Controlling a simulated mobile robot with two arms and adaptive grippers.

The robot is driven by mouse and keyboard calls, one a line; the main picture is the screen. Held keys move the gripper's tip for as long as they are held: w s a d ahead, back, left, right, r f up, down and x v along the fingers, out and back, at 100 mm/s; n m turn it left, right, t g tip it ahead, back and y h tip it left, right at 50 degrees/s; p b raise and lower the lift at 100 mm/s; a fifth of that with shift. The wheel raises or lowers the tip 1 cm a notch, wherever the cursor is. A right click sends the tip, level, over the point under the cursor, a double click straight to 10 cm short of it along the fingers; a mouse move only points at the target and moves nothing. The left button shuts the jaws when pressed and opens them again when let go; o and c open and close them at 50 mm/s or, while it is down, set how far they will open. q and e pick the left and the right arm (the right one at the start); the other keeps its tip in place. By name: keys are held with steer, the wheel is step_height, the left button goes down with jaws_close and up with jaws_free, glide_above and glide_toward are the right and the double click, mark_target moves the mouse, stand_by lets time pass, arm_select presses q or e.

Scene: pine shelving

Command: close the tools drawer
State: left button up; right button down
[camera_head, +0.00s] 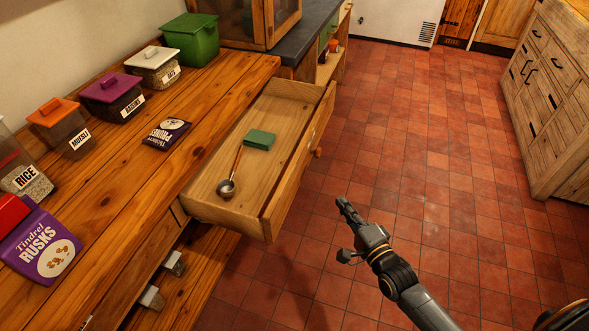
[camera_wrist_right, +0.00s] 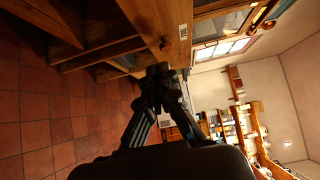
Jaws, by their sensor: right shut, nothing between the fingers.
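The open wooden drawer (camera_head: 200,205) sticks out from under the pine counter on the left in the head view. Its front panel (camera_head: 298,160) has a round wooden knob (camera_head: 317,152). A ladle (camera_head: 227,187) with a wooden handle and a small green box (camera_head: 260,140) lie inside it. My right gripper (camera_head: 345,204) is shut and empty, in front of the drawer and to the right of it, apart from it. The gripper also shows in the right wrist view (camera_wrist_right: 158,75), with wooden furniture beyond it. My left gripper is not in view.
On the counter (camera_head: 190,100) stand lidded containers, a green bin (camera_head: 192,38), a dark packet (camera_head: 167,134) and a rusks box (camera_head: 42,245). A wooden cabinet (camera_head: 550,100) stands at the right. The tiled floor (camera_head: 420,140) between is clear.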

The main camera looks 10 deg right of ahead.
arm_select(q)
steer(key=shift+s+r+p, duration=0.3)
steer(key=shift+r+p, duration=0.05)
steer(key=shift+p, duration=0.05)
arm_select(e)
steer(key=shift+w+a+r, duration=0.1)
steer(key=shift+w+a, duration=0.8)
steer(key=shift+w, duration=1.05)
steer(key=shift+w+a+r, duration=0.15)
steer(key=shift+w+a, duration=0.75)
steer(key=shift+w, duration=1.1)
steer(key=shift+w+a+r, duration=0.1)
steer(key=shift+w+a, duration=0.8)
steer(key=shift+w, duration=1.05)
